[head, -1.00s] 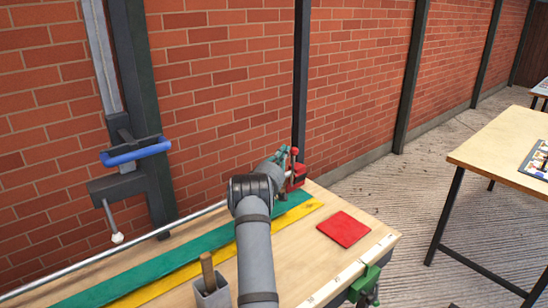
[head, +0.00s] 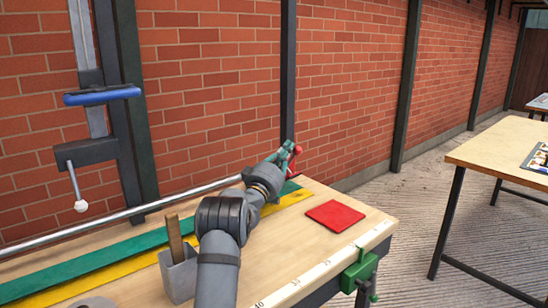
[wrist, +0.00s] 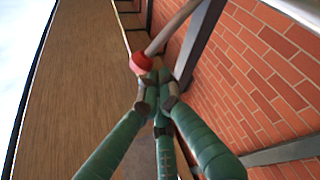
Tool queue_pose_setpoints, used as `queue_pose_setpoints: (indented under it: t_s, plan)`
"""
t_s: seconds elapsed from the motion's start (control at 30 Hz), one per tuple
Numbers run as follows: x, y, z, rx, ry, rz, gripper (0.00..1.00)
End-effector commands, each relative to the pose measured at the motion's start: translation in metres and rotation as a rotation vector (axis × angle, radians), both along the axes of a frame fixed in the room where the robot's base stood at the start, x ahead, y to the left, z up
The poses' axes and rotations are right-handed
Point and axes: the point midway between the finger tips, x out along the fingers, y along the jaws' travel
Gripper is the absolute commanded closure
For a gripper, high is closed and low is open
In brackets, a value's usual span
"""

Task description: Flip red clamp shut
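The red clamp (head: 294,173) is at the far end of the workbench, at the end of a long grey bar. My arm and fingers hide most of it in the head view. A red knob (wrist: 141,63) on a grey rod shows in the wrist view, just beyond my fingertips. My gripper (head: 286,154) has green fingers and is at the clamp. In the wrist view its fingers (wrist: 157,98) converge with tips close together, and nothing shows between them. I cannot tell whether they touch the knob.
A red square (head: 335,215) lies on the bench (head: 285,240). Green (head: 90,260) and yellow (head: 130,270) strips run along it. A grey holder (head: 178,275) stands in front. A green clamp (head: 360,270) grips the front edge. The brick wall is close behind; a blue-handled clamp (head: 102,95) hangs left.

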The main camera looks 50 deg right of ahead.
Motion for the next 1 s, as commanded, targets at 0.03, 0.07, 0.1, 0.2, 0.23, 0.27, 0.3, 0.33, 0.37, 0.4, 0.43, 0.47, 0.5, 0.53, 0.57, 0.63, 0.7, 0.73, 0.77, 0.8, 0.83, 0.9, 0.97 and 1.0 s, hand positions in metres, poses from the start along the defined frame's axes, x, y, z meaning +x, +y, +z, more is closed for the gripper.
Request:
queue_pose_setpoints:
  t_s: [0.03,0.07,0.1,0.2,0.23,0.27,0.3,0.33,0.37,0.4,0.43,0.47,0.5,0.53,0.57,0.63,0.7,0.73,0.77,0.8,0.83,0.9,0.97,1.0]
  plan:
    - [-0.003,0.0,-0.003,0.001,-0.001,-0.002,1.0]
    - [-0.003,0.0,-0.003,0.001,-0.001,-0.002,1.0]
    - [-0.004,0.0,-0.003,0.001,-0.001,-0.003,1.0]
    - [-0.006,-0.001,-0.002,0.001,0.0,-0.003,1.0]
    - [-0.006,-0.001,-0.002,0.001,0.0,-0.003,1.0]
    - [-0.006,0.0,-0.002,0.001,0.0,-0.003,1.0]
    - [-0.006,0.0,-0.002,0.001,0.0,-0.003,1.0]
    - [-0.006,0.0,-0.002,0.001,0.0,-0.003,1.0]
    - [-0.006,0.0,-0.002,0.001,0.0,-0.003,1.0]
    - [-0.005,0.0,-0.002,0.001,0.0,-0.003,1.0]
    - [-0.005,0.0,-0.002,0.001,0.0,-0.003,1.0]
    - [-0.005,0.0,-0.002,0.0,0.0,-0.002,1.0]
    - [-0.005,0.0,-0.002,0.0,0.0,-0.002,1.0]
    - [-0.005,0.0,-0.002,0.001,0.001,-0.002,1.0]
    - [-0.005,0.0,-0.002,0.0,0.0,-0.002,1.0]
    - [-0.005,0.0,-0.001,0.0,0.0,-0.002,1.0]
    - [-0.005,0.0,0.003,-0.001,-0.001,-0.002,1.0]
    - [-0.005,0.0,0.006,-0.002,-0.001,-0.002,1.0]
    - [-0.005,0.0,0.009,-0.002,-0.002,-0.001,1.0]
    - [-0.005,0.0,0.016,-0.003,-0.002,-0.002,1.0]
    - [-0.005,0.0,0.02,-0.004,-0.003,-0.001,1.0]
    - [-0.005,0.001,0.034,-0.004,-0.004,-0.001,1.0]
    - [-0.005,0.0,0.045,-0.004,-0.004,-0.001,1.0]
    - [-0.005,0.001,0.053,-0.004,-0.004,-0.001,1.0]
